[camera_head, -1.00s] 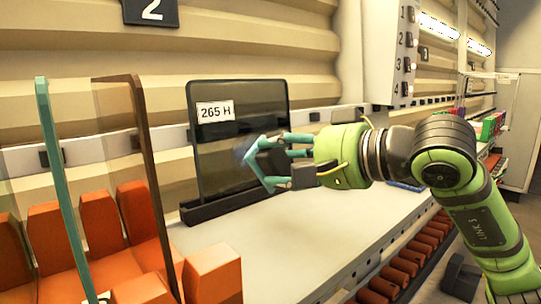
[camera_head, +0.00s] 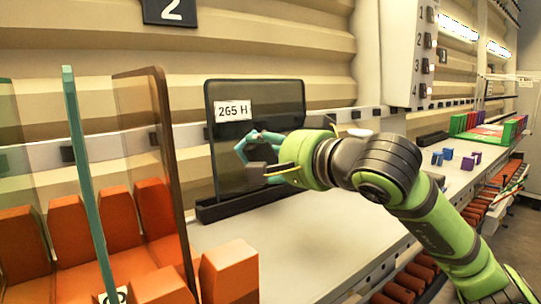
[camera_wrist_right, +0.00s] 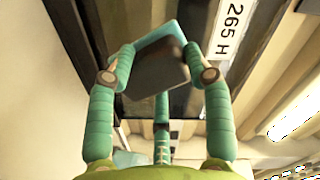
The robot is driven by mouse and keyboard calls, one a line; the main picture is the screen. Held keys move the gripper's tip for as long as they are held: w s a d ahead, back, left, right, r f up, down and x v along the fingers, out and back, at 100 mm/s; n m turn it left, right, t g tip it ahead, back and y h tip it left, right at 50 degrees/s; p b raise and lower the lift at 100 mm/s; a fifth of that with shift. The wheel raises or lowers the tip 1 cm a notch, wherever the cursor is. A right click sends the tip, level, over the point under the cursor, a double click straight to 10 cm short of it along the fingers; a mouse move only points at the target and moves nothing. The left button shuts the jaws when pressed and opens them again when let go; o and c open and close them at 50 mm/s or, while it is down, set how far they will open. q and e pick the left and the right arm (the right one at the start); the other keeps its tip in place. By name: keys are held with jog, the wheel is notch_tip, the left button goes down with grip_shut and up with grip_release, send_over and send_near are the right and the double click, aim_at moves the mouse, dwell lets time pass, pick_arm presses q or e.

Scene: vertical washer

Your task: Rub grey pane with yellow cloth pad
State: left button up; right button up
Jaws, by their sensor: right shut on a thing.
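The grey pane (camera_head: 285,105), dark and glossy with a "265 H" label, stands upright in a black holder (camera_head: 215,212) on the bench. In the right wrist view the pane (camera_wrist_right: 195,20) lies just beyond the fingers. My right gripper (camera_head: 250,158) is in front of the pane's lower middle, shut on a dark grey block-like pad (camera_head: 256,172). In the right wrist view, the gripper (camera_wrist_right: 158,62) holds the pad (camera_wrist_right: 155,70), which has a teal layer behind it. I see no yellow on the pad. Whether it touches the pane I cannot tell. My left gripper is out of view.
A teal-edged panel (camera_head: 80,160) and a brown-edged panel (camera_head: 165,140) stand at the left among orange blocks (camera_head: 228,272). The white bench (camera_head: 300,245) is clear in front of the pane. Small blue and purple blocks (camera_head: 448,154) lie farther right.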

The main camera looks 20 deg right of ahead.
jog(key=shift+x, duration=1)
dwell(0.5)
jog(key=shift+w+d, duration=0.3)
jog(key=shift+d, duration=0.6)
jog(key=shift+w+d, duration=0.25)
jog(key=shift+d, duration=0.65)
jog(key=d, duration=0.1)
jog(key=w+d, duration=0.1)
jog(key=d, duration=0.1)
jog(key=shift+w+d, duration=0.2)
jog(key=shift+w, duration=0.05)
jog(key=shift+s+a+b, duration=0.3)
jog(key=shift+s+a, duration=0.15)
jog(key=shift+a, duration=0.75)
jog(key=shift+s+a+b, duration=0.25)
jog(key=shift+s+a, duration=0.15)
jog(key=shift+a, duration=0.75)
jog(key=shift+s+a+b, duration=0.3)
jog(key=shift+s+a, duration=0.15)
jog(key=shift+a, duration=0.75)
jog(key=shift+s+d, duration=0.1)
